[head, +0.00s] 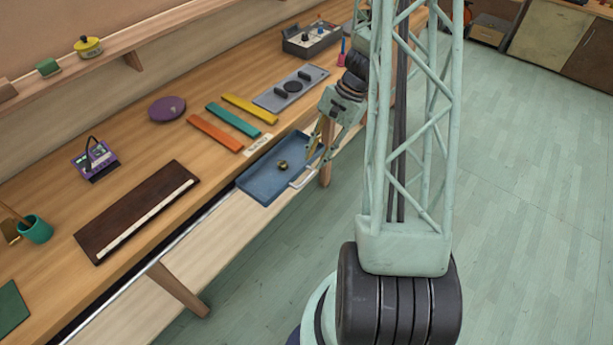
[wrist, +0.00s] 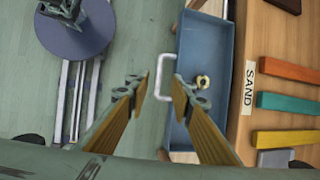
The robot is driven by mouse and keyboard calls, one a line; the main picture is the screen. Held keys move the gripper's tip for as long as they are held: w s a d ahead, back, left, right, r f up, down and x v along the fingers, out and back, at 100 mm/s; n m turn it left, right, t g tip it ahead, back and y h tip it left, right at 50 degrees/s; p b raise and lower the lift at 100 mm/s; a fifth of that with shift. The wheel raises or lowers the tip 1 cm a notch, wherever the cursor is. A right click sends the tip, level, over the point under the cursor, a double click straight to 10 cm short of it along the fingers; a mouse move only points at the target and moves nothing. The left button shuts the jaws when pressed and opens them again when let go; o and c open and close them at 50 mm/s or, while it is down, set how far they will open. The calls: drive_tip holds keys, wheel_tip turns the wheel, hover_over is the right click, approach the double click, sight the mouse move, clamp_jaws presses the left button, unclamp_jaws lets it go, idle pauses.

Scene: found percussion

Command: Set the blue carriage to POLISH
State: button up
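The blue carriage (head: 262,190) is a shallow blue tray at the front edge of the bench, with a pale handle (head: 303,178) on its outer side. A small brass-coloured piece (head: 282,165) sits inside it. The carriage (wrist: 210,45) is beside a white label reading SAND (wrist: 249,88) in the wrist view. No POLISH label is readable. My gripper (head: 318,152) is at the handle end of the carriage. In the wrist view my gripper (wrist: 157,86) is open, and the handle (wrist: 161,78) appears between its fingers. I cannot tell whether they touch it.
Orange (head: 215,132), teal (head: 234,120) and yellow (head: 250,108) bars lie on the bench behind the carriage. A grey plate (head: 291,88) lies farther along, and a dark board with a pale strip (head: 135,212) nearer. Floor in front of the bench is open.

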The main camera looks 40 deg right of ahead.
sight(304, 180)
drive_tip(key=shift+b+x, duration=0.45)
drive_tip(key=shift+x, duration=4.05)
clamp_jaws()
